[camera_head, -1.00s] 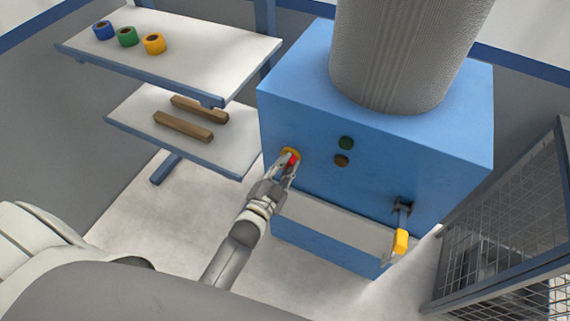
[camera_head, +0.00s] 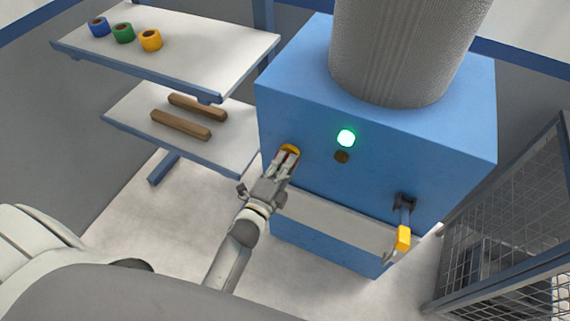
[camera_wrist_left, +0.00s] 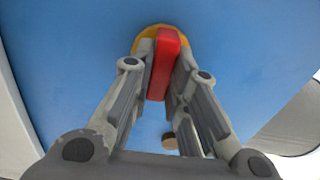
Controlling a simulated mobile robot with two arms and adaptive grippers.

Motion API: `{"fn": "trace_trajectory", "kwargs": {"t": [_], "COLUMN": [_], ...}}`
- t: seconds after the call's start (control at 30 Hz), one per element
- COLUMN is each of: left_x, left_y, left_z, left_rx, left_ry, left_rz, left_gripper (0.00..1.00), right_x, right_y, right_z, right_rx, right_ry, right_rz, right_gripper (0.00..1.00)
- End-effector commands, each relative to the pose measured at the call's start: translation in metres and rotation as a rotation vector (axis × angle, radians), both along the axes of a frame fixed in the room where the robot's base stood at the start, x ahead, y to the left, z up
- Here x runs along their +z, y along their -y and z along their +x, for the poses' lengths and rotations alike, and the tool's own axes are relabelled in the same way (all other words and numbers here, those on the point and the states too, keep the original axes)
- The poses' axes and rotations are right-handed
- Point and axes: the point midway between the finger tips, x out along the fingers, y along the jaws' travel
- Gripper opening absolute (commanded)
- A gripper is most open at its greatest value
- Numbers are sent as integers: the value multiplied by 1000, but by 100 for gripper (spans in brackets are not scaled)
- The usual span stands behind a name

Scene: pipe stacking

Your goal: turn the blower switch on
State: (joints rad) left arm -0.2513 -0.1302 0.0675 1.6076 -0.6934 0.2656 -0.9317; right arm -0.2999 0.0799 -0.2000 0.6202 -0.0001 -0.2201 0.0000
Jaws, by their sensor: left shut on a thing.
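The blower switch is a red knob (camera_wrist_left: 164,62) on a round yellow base (camera_head: 290,149), at the left of the blue box's front. My left gripper (camera_head: 286,160) is at the switch, its fingers shut on the red knob from both sides. In the left wrist view the knob stands between the fingertips of the gripper (camera_wrist_left: 163,65), its long side nearly upright in the picture. The green lamp (camera_head: 346,138) on the box is lit brightly. A dark amber lamp (camera_head: 342,156) below it is unlit. My right gripper is not in view.
The blue box (camera_head: 400,150) carries a large grey cylinder (camera_head: 405,50). A lever with a yellow handle (camera_head: 403,238) sticks out at its lower right. Shelves (camera_head: 215,45) with tape rolls and brown bars stand left. A mesh cage (camera_head: 510,220) is at the right.

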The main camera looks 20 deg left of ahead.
Motion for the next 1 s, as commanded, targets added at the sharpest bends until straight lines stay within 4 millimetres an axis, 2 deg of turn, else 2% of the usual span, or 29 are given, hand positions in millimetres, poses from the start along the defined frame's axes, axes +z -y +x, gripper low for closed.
{"fn": "trace_trajectory", "kwargs": {"t": [0.3, 0.73, 0.77, 0.8, 0.9, 1.0], "left_x": [-2, -2, -2, -2, -2, -1], "left_y": [1, 0, 0, 0, 0, 0], "left_z": [-1, -1, -1, -1, -1, 0], "left_rx": [0, 0, -1, 0, 0, 0], "left_ry": [4, 4, 4, 4, 3, 4], "left_rz": [82, 92, 92, 92, 91, 90], "left_gripper": [0, 0, 17, 22, 35, 38], "right_x": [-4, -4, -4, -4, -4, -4], "right_y": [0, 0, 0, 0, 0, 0], "right_z": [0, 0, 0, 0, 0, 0], "right_rx": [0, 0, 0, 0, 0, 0], "right_ry": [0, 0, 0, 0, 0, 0], "right_rz": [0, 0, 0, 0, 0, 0], "right_gripper": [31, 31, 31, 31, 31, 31]}}
